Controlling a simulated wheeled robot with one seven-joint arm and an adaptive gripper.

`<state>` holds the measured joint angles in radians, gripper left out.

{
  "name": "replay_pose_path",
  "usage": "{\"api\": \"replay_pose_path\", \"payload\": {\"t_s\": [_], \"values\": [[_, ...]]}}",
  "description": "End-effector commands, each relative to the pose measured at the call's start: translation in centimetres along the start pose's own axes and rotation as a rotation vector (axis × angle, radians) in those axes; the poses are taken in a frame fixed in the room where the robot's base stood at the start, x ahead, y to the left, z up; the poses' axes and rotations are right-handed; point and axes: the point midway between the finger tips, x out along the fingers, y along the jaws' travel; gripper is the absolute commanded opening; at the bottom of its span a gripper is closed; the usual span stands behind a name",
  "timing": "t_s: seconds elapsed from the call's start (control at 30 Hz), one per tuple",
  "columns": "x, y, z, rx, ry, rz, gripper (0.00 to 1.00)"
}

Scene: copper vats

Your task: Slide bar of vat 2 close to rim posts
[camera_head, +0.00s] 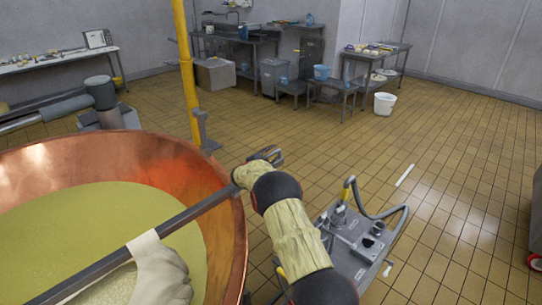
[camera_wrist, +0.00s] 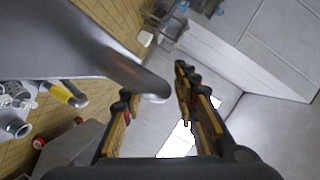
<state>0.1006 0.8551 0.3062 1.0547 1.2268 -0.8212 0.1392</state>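A copper vat (camera_head: 110,150) with pale yellow liquid (camera_head: 60,225) fills the lower left of the head view. A dark bar (camera_head: 195,208) lies across it diagonally, its far end by the right rim. A white cloth (camera_head: 160,270) is wrapped on the bar and hangs full into the vat. My gripper (camera_head: 270,154) is just beyond the rim, near the bar's far end. In the wrist view the grey bar end (camera_wrist: 140,77) reaches in from the left, between the open fingers (camera_wrist: 155,85). I cannot tell whether they touch it. The rim posts are not clearly seen.
A yellow pole (camera_head: 185,70) stands behind the vat. A grey wheeled machine with a hose (camera_head: 355,235) is right of my arm. Tables (camera_head: 375,60), tubs and a white bucket (camera_head: 384,103) stand at the back. The tiled floor on the right is mostly free.

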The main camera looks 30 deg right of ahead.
Motion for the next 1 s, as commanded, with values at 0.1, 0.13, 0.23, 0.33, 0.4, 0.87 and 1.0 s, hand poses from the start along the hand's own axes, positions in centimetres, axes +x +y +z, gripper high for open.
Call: {"api": "replay_pose_path", "payload": {"t_s": [0.1, 0.13, 0.23, 0.33, 0.4, 0.87, 1.0], "values": [[-0.02, 0.0, 0.02, 0.0, 0.0, 0.0, 0.21], [-0.02, 0.01, 0.02, 0.0, 0.0, 0.0, 0.19], [-0.02, 0.0, 0.02, 0.0, 0.0, 0.0, 0.14], [-0.02, 0.02, 0.02, 0.0, 0.0, 0.0, 0.08], [-0.02, 0.03, 0.02, 0.0, 0.0, 0.0, 0.04], [-0.02, 0.1, 0.05, 0.0, 0.0, 0.001, 0.0], [-0.02, 0.12, 0.06, 0.0, -0.001, 0.001, 0.0]]}}
